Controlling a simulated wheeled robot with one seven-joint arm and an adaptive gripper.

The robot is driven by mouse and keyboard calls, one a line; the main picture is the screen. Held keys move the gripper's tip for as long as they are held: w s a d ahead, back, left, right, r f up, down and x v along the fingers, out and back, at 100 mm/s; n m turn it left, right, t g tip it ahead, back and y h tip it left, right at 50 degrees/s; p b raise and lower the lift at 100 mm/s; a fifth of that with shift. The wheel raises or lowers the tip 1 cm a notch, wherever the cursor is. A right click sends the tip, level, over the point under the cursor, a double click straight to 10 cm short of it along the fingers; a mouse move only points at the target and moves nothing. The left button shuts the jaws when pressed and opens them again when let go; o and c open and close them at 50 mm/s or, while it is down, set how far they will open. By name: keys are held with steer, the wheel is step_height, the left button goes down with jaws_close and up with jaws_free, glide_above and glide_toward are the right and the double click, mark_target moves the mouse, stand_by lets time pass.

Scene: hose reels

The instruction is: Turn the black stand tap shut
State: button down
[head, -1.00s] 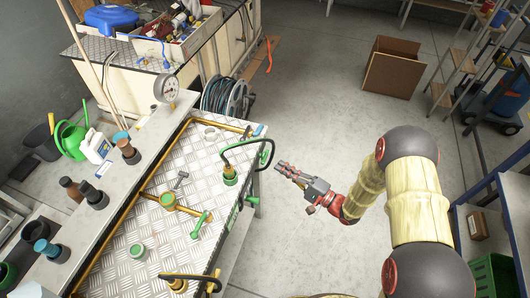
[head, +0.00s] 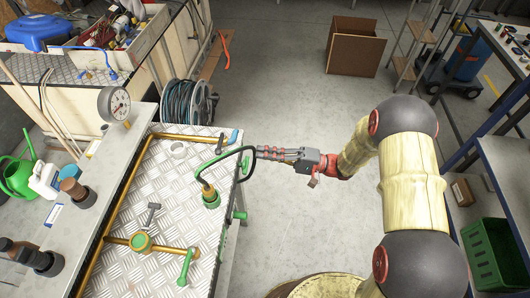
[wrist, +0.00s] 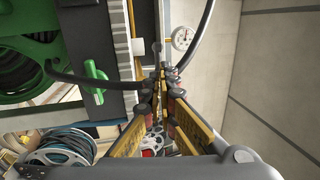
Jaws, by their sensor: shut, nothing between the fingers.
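In the wrist view a black curved pipe (wrist: 90,82) crosses the left side beside a green handle (wrist: 95,82). My gripper (head: 260,153) is shut and empty, pointing left, just right of the spout at the bench edge. It also shows mid-frame in the wrist view (wrist: 160,85). Whether it touches the tap, I cannot tell.
A green lever valve (head: 186,265), a brass pipe fitting (head: 141,242) and a grey T-shaped piece (head: 151,215) are on the bench. A gauge (head: 115,104) stands behind. A hose reel (head: 189,104) sits beyond the bench.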

steer(key=a, duration=0.3)
steer(key=a+r+b, duration=0.1)
steer(key=a, duration=0.2)
steer(key=a+r+b, duration=0.1)
steer(key=a, duration=0.3)
steer(key=shift+w, duration=0.15)
steer(key=shift+a, duration=0.1)
steer(key=shift+a+r, duration=0.1)
steer(key=shift+a, duration=0.35)
steer(key=shift+d, duration=0.1)
steer(key=shift+d+f+b, duration=0.15)
steer(key=shift+f+b, duration=0.05)
steer(key=shift+b, duration=0.15)
steer(key=s+d+f+p, duration=0.1)
steer(key=d+f, duration=0.1)
steer(key=d, duration=1.1)
steer(key=shift+s+d+f, duration=0.15)
steer(key=shift+d, duration=0.05)
